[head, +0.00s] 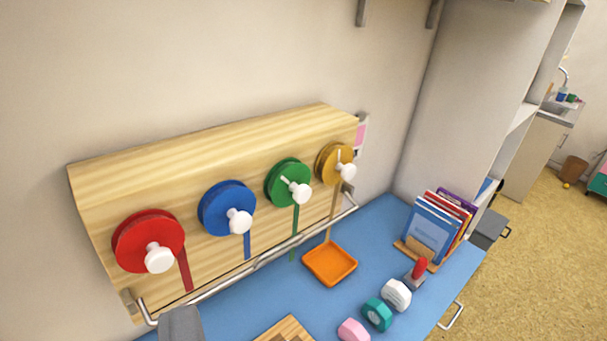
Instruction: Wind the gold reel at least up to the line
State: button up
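The gold reel (327,166) is at the right end of a wooden panel (240,143). A white knob (346,172) sits off-centre towards its lower right. A short pale bar (339,155) stands nearly upright on its face. A tan strap (332,215) hangs from the reel down to near the orange tray (330,264); I cannot tell whether they are joined. I cannot make out the line that the task names. My gripper is not clearly in view, and nothing is on the gold knob.
Green (280,181), blue (219,208) and red (137,240) reels sit to the left. A metal rail (235,272) runs before the panel. A grey block (180,325) is unclear.

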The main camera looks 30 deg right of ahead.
aim_at(334, 163)
jog(key=z, duration=0.05)
jog(key=k, duration=0.9)
jog(key=z, duration=0.55)
jog(key=i, duration=0.95)
jog(key=u, duration=0.05)
